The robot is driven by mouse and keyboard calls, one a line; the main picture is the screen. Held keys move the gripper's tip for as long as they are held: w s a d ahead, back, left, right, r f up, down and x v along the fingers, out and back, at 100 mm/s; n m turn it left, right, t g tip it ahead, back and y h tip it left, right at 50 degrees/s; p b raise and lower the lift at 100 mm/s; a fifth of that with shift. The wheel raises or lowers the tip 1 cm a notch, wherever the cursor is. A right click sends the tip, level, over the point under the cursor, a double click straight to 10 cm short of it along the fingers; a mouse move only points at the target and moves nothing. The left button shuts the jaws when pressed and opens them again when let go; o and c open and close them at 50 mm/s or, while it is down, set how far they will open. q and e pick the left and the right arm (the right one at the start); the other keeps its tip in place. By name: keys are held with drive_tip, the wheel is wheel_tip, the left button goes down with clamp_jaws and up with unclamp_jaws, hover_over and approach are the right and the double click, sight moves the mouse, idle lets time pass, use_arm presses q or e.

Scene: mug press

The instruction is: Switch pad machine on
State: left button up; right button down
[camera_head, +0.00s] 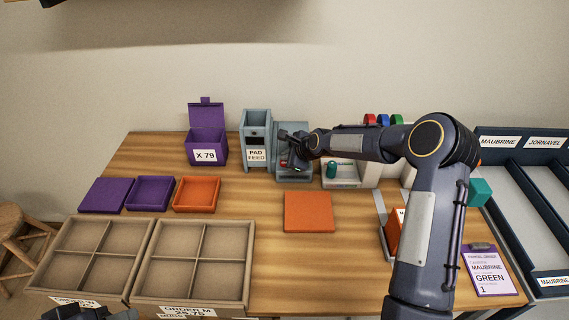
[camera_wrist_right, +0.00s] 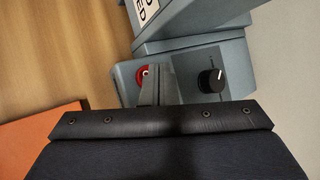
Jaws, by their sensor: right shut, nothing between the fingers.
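The pad machine (camera_head: 292,175) is a blue-grey unit at the back of the table, right of the pad feed box (camera_head: 256,152). In the right wrist view its panel (camera_wrist_right: 185,68) carries a red round control (camera_wrist_right: 141,75) and a black knob (camera_wrist_right: 211,80) with a white mark. My right gripper (camera_head: 289,160) is shut and empty in front of the machine. In the wrist view its fingertips (camera_wrist_right: 151,70) partly cover the red control; I cannot tell whether they touch it. Dark parts of my left gripper (camera_head: 92,313) show at the bottom edge, mostly cut off.
A purple open-lidded box marked X 79 (camera_head: 206,147) stands left of the feed. Purple and orange trays, an orange slab (camera_head: 308,212) and two divided crates (camera_head: 195,225) lie in front. A white holder with a green item (camera_head: 331,169) stands close right of the machine.

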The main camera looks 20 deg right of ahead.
drive_tip(key=shift+f+b, duration=0.45)
drive_tip(key=shift+f, duration=0.05)
idle(0.7)
drive_tip(key=shift+r, duration=0.1)
drive_tip(key=shift+r+p, duration=0.5)
drive_tip(key=shift+r, duration=0.4)
wheel_tip(320, 180, up, 6)
drive_tip(key=p, duration=0.3)
idle(0.4)
